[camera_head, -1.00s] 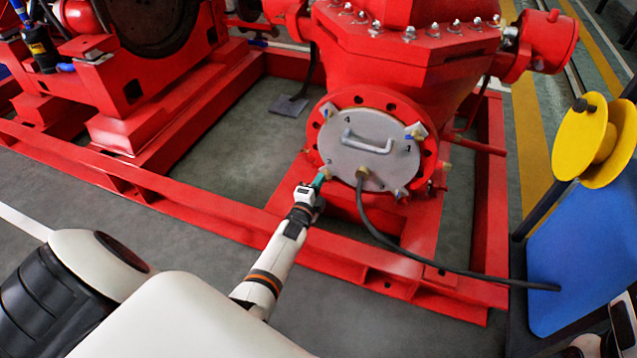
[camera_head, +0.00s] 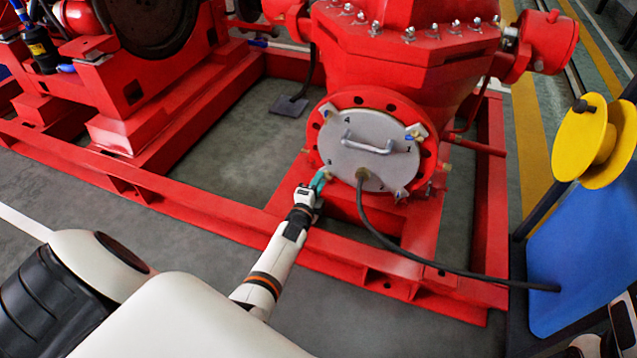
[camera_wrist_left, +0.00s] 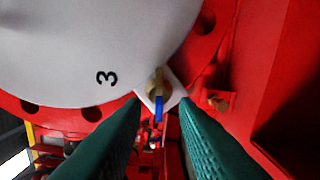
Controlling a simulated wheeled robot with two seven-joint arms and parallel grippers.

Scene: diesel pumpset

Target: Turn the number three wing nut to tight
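The number three wing nut (camera_wrist_left: 157,88) is brass-coloured with a blue tab, and sits on a pale square clamp plate (camera_wrist_left: 172,90) at the edge of the grey round cover (camera_head: 367,150). The black "3" (camera_wrist_left: 107,77) is printed beside it. In the left wrist view the blue tab points down the picture, between my fingers. My left gripper (camera_head: 319,182) is at the cover's lower left edge. Its green fingers (camera_wrist_left: 158,140) are apart, one on each side of the nut's line, with a visible gap to both. Whether the tips reach the nut's depth is unclear.
Other clamps sit on the cover's rim, at upper right (camera_head: 416,132) and lower right (camera_head: 401,194). A black hose (camera_head: 385,238) runs from the cover's bottom to the blue stand (camera_head: 585,250). The red base frame (camera_head: 340,262) lies below my left wrist.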

